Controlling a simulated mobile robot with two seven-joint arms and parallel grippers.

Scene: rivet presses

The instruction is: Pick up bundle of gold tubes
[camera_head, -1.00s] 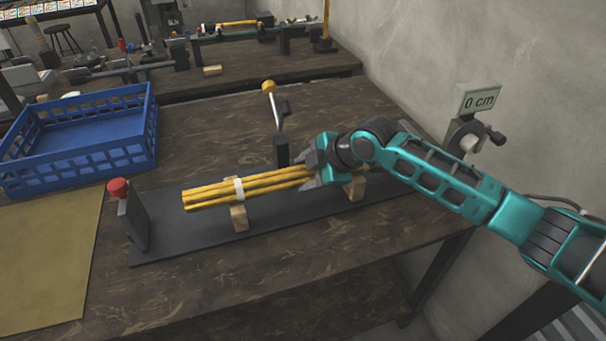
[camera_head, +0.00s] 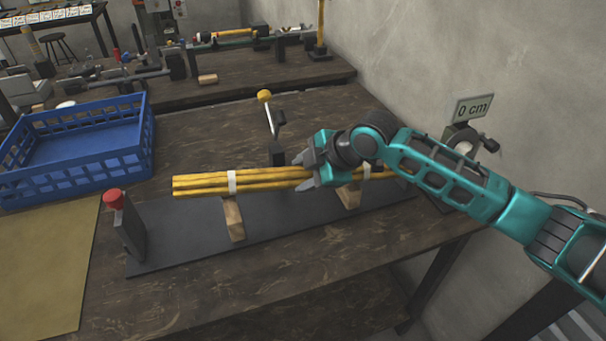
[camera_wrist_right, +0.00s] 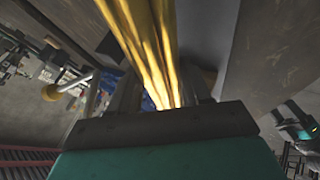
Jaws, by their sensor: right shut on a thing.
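The bundle of gold tubes (camera_head: 205,184) is several long tubes held by a white band (camera_head: 232,182). My right gripper (camera_head: 303,171) is shut around the bundle, right of the white band. The bundle is nearly level and looks raised a little above the wooden blocks (camera_head: 234,218). In the right wrist view the tubes (camera_wrist_right: 148,40) run between the two fingers. The part between the jaws is hidden in the head view. My left gripper is not in view.
A dark base plate (camera_head: 185,236) with a red-knobbed end stop (camera_head: 116,202) lies under the bundle. A yellow-knobbed lever (camera_head: 266,97) stands just behind it. A blue crate (camera_head: 100,165) and a tan mat (camera_head: 45,260) are at left.

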